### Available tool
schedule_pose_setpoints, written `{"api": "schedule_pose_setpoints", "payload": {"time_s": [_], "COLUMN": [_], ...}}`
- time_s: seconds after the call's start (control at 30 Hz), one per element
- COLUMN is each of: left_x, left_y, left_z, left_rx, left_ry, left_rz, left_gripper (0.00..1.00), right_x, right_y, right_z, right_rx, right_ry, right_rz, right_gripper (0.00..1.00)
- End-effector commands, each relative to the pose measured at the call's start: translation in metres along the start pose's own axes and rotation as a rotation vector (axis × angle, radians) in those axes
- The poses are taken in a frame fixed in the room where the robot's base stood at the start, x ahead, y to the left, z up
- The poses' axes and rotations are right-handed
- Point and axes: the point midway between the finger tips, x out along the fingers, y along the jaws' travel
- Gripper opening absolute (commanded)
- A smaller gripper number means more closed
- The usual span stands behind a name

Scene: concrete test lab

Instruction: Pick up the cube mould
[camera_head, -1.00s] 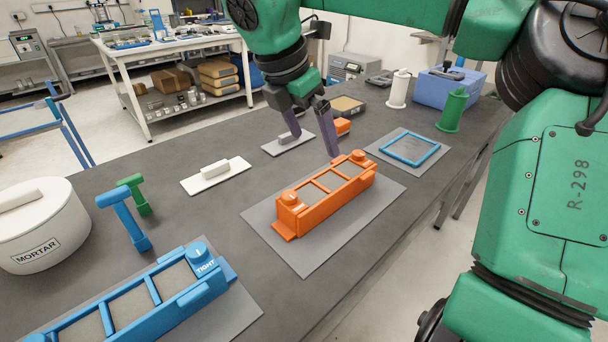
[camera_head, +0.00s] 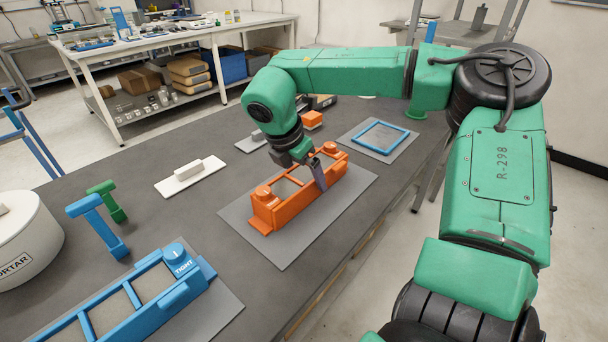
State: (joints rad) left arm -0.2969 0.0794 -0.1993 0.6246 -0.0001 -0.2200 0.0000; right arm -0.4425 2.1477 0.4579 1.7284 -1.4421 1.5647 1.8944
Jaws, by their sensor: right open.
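The orange cube mould (camera_head: 265,212) is a long frame with open compartments and round knobs at its ends. It sits on a grey mat (camera_head: 330,217) in the middle of the table. My right gripper (camera_head: 304,174) is over the far half of the mould, pointing down, fingers apart. One finger shows in front of the mould's right side; the other is partly hidden by the wrist. I cannot tell whether the fingers touch it. A blue mould (camera_head: 150,318) with grey-filled compartments and a knob marked TIGHT lies at front left. My left gripper is out of view.
A mortar tub (camera_head: 28,240), blue tool (camera_head: 98,226) and green tool (camera_head: 106,201) stand at left. A white float (camera_head: 190,177) lies behind. A blue square frame (camera_head: 380,137) and small orange block (camera_head: 312,119) are farther back.

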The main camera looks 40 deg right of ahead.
Motion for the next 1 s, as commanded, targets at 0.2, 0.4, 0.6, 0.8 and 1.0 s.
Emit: {"api": "schedule_pose_setpoints", "payload": {"time_s": [0.2, 0.4, 0.6, 0.8, 1.0], "left_x": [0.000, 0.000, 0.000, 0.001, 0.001], "left_y": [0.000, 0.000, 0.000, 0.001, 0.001], "left_z": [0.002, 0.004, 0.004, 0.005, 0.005], "left_rx": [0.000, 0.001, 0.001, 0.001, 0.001], "left_ry": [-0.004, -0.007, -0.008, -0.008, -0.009], "left_rz": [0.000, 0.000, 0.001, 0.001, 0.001], "left_gripper": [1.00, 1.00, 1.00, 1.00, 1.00], "right_x": [-0.001, -0.003, -0.004, -0.021, -0.065], "right_y": [0.000, 0.001, 0.001, 0.002, 0.002], "right_z": [0.000, 0.001, 0.002, 0.009, 0.027], "right_rx": [0.000, 0.001, 0.002, 0.003, 0.006], "right_ry": [0.000, -0.001, -0.001, -0.004, -0.005], "right_rz": [0.000, 0.005, 0.005, 0.008, 0.010], "right_gripper": [0.27, 0.00, 0.00, 0.00, 0.00]}}
